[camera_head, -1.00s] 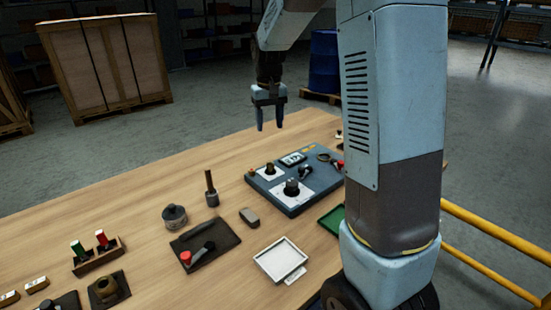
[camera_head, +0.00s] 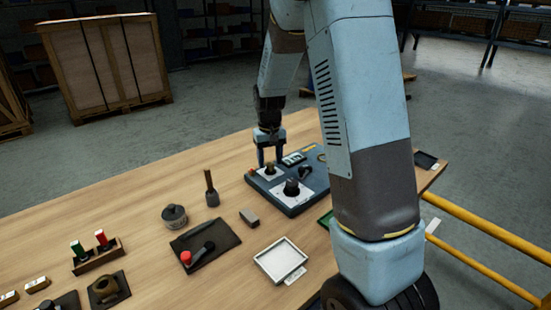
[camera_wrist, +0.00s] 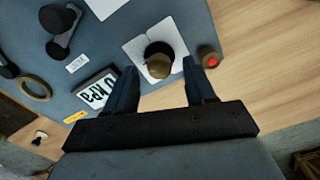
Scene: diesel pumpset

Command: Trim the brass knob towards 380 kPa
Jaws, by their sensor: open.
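The brass knob (camera_head: 269,169) stands on a white plate at the left of the blue-grey panel (camera_head: 300,206). In the wrist view the knob (camera_wrist: 159,66) has a dark base and a brass top. My gripper (camera_head: 271,163) is open above the panel. In the wrist view its two fingers (camera_wrist: 158,84) point towards the knob, one to each side, with a gap on both sides.
A small brass piece with a red top (camera_wrist: 210,57) stands close beside the right finger. A black knob (camera_head: 291,187), a dark lever (camera_head: 305,173) and a brass ring (camera_wrist: 35,88) are also on the panel. A white tray (camera_head: 262,267) lies in front.

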